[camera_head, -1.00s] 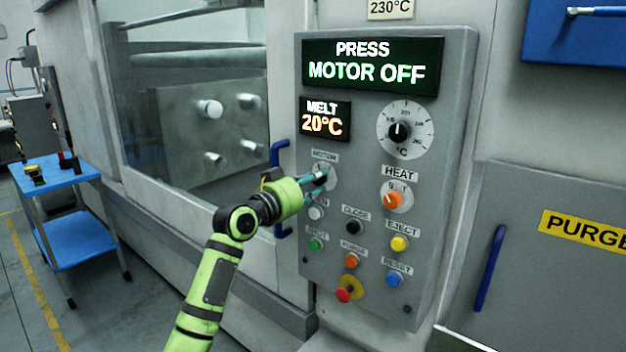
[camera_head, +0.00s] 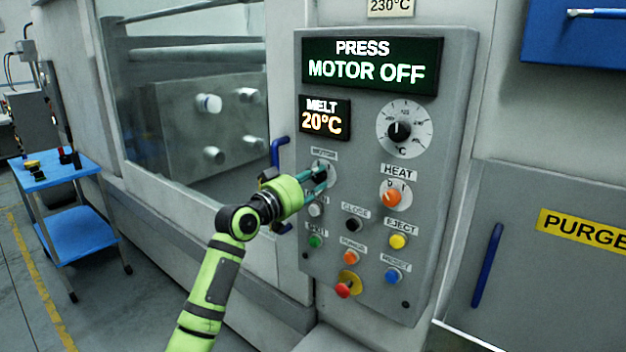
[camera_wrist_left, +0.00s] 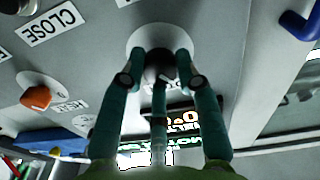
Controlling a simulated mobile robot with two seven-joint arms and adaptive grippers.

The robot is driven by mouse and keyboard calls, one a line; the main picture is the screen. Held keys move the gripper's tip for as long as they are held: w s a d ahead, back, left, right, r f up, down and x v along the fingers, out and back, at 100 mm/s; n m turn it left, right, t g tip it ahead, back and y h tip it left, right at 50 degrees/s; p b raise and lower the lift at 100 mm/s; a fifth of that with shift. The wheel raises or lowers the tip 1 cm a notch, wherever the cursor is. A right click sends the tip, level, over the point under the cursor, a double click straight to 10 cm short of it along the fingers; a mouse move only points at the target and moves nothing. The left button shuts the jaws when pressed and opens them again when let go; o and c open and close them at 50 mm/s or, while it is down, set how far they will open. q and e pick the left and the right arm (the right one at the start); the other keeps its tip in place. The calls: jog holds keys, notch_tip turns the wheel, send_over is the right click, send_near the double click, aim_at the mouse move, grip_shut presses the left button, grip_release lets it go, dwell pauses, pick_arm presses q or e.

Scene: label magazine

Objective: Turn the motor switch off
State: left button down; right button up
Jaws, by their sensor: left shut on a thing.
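The motor switch (camera_wrist_left: 158,67) is a dark round knob on a pale round plate, under the MOTOR label on the grey control panel (camera_head: 455,130). In the head view its plate (camera_head: 331,168) is partly hidden by my fingers. My left gripper (camera_head: 321,180) reaches it from the left. In the left wrist view my left gripper (camera_wrist_left: 158,72) has its teal fingers closed around the knob. The panel's upper display (camera_head: 370,66) reads PRESS MOTOR OFF. My right gripper is not in view.
Below and right are the orange heat knob (camera_head: 392,197), the black CLOSE button (camera_head: 353,224), the yellow EJECT button (camera_head: 398,242) and the red button (camera_head: 343,290). A blue door handle (camera_head: 279,152) stands close left of the panel. A blue cart (camera_head: 62,176) is far left.

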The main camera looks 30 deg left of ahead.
pick_arm(q)
jog(key=c, duration=0.9)
grip_release()
jog(key=s+a, duration=0.1)
jog(key=s, duration=1.1)
jog(key=shift+f, duration=0.3)
jog(key=shift+w+a, duration=0.1)
